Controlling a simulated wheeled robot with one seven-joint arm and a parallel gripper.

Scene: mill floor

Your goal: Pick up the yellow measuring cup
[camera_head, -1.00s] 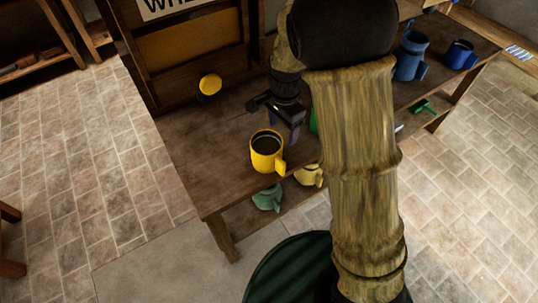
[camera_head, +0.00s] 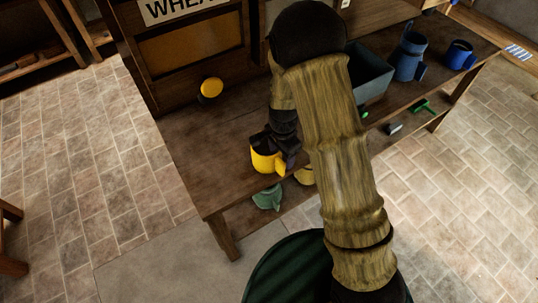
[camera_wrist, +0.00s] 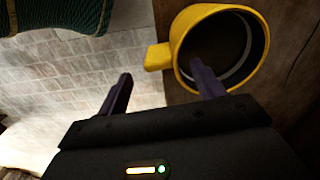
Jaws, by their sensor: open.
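The yellow measuring cup (camera_head: 262,161) stands upright on the wooden table (camera_head: 197,177), near its front edge, with its handle toward the right. In the wrist view the cup (camera_wrist: 179,40) shows its open top, a dark inside and its handle on the left. My gripper (camera_wrist: 162,88) is open over the cup. One finger overlaps the cup's opening and the other is outside it, past the wall on the handle side. Whether either finger touches the cup I cannot tell. In the head view my gripper (camera_head: 283,152) hides the cup's upper right part.
A small yellow-topped item (camera_head: 211,87) stands farther back on the table. A grey bin (camera_head: 371,77), a blue-grey jug (camera_head: 409,58) and a blue cup (camera_head: 460,55) stand to the right. A green vessel (camera_head: 267,198) is below the tabletop. The table's left part is clear.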

